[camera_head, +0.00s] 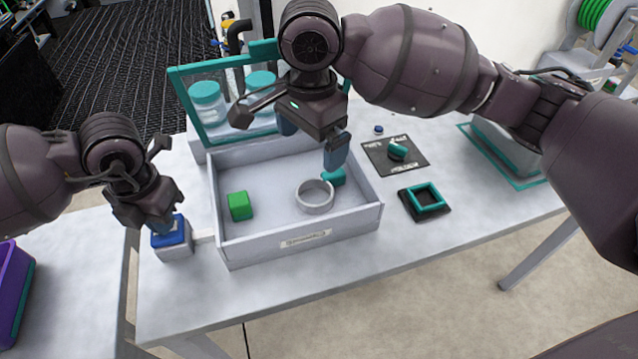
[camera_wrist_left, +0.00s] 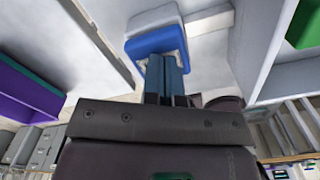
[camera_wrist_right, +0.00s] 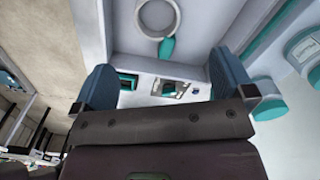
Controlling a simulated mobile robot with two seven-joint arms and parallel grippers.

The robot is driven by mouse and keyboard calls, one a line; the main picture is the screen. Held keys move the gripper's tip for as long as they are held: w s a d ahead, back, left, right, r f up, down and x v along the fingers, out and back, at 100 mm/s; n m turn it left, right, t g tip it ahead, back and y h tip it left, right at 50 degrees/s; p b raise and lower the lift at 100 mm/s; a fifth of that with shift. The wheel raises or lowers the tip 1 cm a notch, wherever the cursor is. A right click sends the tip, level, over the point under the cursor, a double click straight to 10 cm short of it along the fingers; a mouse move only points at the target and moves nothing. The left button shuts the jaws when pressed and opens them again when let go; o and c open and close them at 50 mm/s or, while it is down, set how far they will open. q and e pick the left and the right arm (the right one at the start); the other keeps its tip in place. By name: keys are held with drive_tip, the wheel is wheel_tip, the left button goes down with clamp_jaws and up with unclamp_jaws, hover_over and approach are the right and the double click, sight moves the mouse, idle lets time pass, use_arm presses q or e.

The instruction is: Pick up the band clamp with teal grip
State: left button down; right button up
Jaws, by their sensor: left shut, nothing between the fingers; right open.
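The band clamp (camera_head: 314,199) is a light grey ring with a teal grip (camera_head: 335,177) on its far right side. It lies in the right part of the grey tote (camera_head: 232,256). My right gripper (camera_head: 312,140) is open above the tote, over the clamp. In the right wrist view the clamp's ring (camera_wrist_right: 157,14) and teal grip (camera_wrist_right: 168,47) show ahead, between and beyond the spread fingers (camera_wrist_right: 170,85). My left gripper (camera_head: 160,225) is shut, with its fingertips at the top of a blue-topped grey block (camera_head: 172,249). The block also shows in the left wrist view (camera_wrist_left: 158,41).
A green cube (camera_head: 240,206) is in the tote's left part. The tote's teal-framed lid (camera_head: 178,88) stands raised behind, with teal-capped jars (camera_head: 206,96) there. A black mat (camera_head: 412,150) and a teal square frame (camera_head: 427,198) lie to the right. The front table strip is clear.

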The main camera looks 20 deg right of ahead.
approach(313, 201)
wheel_tip(313, 201, down, 7)
drive_tip(key=shift+w+r, duration=0.1)
idle(0.7)
drive_tip(key=shift+c, duration=0.2)
drive_tip(key=c, duration=1)
